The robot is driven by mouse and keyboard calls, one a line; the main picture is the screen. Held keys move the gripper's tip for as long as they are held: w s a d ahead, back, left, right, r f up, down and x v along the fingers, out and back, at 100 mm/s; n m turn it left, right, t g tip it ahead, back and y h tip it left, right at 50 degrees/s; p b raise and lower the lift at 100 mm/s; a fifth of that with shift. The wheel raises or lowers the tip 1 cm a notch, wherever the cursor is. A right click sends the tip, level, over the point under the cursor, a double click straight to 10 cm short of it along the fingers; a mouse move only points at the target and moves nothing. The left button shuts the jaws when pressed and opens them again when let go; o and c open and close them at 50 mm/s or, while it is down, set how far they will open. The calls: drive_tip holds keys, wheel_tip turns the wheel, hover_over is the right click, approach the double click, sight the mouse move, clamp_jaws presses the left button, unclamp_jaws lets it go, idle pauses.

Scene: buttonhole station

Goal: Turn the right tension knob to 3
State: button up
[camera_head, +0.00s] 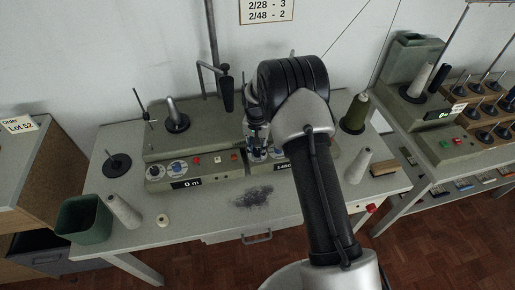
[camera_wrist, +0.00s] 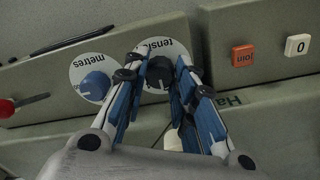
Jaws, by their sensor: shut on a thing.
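The black tension knob (camera_wrist: 160,72) sits on a white dial marked "tension" in the wrist view. My gripper (camera_wrist: 158,76) is shut on it, with one blue-padded finger on each side. The dial's numbers are too small and covered to read, so I cannot tell the knob's setting. In the camera_head view my gripper (camera_head: 259,150) is down at the left end of the right-hand winding unit (camera_head: 282,168), and my arm hides the knob and much of that unit.
A blue metres knob (camera_wrist: 95,86) is close left of the tension dial. A red "join" button (camera_wrist: 244,55) and a white "0" button (camera_wrist: 297,45) are to the right. The left unit's display (camera_head: 186,184) reads "0 m". A green bin (camera_head: 84,219) and cones stand on the table.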

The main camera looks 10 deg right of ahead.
sight(257, 150)
drive_tip(key=o, duration=1.1)
wheel_tip(257, 150, up, 12)
drive_tip(key=shift+a, duration=0.1)
drive_tip(key=shift+r, duration=0.1)
